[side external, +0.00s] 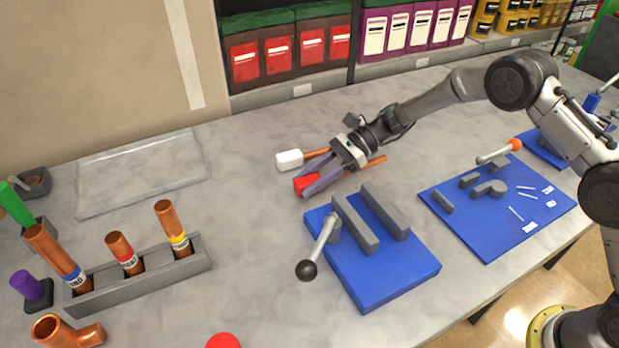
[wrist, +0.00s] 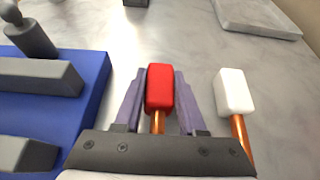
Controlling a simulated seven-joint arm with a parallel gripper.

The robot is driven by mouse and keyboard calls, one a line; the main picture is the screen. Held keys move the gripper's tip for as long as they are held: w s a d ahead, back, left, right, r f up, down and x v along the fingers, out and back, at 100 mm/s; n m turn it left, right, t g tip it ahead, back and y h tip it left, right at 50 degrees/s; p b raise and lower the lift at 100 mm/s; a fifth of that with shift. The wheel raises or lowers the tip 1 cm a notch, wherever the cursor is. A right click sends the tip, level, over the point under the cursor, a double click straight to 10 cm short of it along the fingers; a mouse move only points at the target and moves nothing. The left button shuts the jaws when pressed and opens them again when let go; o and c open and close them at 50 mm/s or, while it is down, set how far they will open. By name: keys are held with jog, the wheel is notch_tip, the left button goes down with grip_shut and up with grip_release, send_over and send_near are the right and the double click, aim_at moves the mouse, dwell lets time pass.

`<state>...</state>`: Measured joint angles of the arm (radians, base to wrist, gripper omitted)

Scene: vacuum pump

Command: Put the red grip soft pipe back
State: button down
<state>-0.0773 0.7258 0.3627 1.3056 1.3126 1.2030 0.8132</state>
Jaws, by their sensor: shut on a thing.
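The red grip soft pipe has a red block-shaped grip (side external: 306,184) on a copper-coloured pipe. My gripper (side external: 313,182) is shut on it, with the purple fingers on either side of the red grip. In the wrist view the red grip (wrist: 160,88) sits between the two fingers (wrist: 158,100), and its copper pipe runs back under the gripper body. A white grip pipe (side external: 290,160) lies beside it, apart from the fingers. It also shows in the wrist view (wrist: 235,92) to the right. Whether the red grip touches the table I cannot tell.
A blue base (side external: 400,285) with grey blocks and a black-knobbed lever (side external: 307,270) stands close in front of my gripper. Another blue board (side external: 545,215) is at right. A grey rack (side external: 200,262) holds copper pipes at left. A clear tray (side external: 140,175) lies behind it.

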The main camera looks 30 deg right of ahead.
jog(key=shift+c, duration=2)
grip_release()
jog(key=shift+f, duration=0.1)
